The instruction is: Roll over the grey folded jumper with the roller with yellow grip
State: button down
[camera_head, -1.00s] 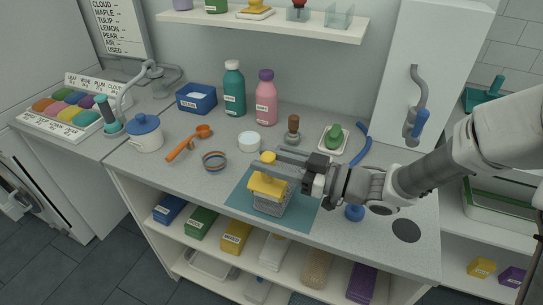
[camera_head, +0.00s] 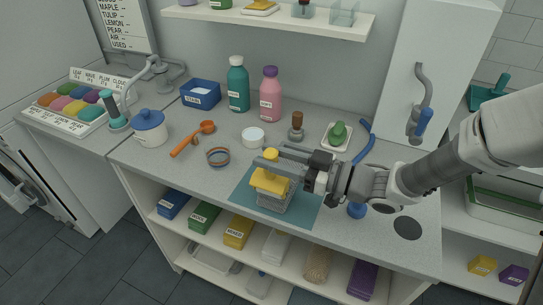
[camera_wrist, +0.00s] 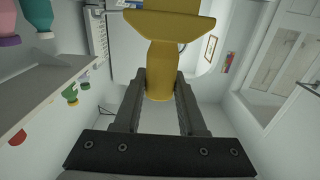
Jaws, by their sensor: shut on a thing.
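My gripper (camera_head: 268,158) is shut on the yellow grip (camera_head: 270,179) of the roller. In the wrist view the grip (camera_wrist: 163,65) stands between the two fingers and widens into a broad yellow part. The grey folded jumper (camera_head: 274,202) lies on a teal mat (camera_head: 308,208) near the counter's front edge. The roller's yellow part is directly over the jumper, seemingly at its top; I cannot tell whether they touch. The roller's underside is hidden. The jumper is out of the wrist view.
Behind stand a white jar (camera_head: 252,138), a wooden-handled stamp (camera_head: 297,127) and a dish with a green item (camera_head: 338,135). A blue knobbed object (camera_head: 356,210) is under my arm.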

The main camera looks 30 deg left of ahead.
jog(key=shift+r+p, duration=2.5)
jog(key=shift+r, duration=0.7)
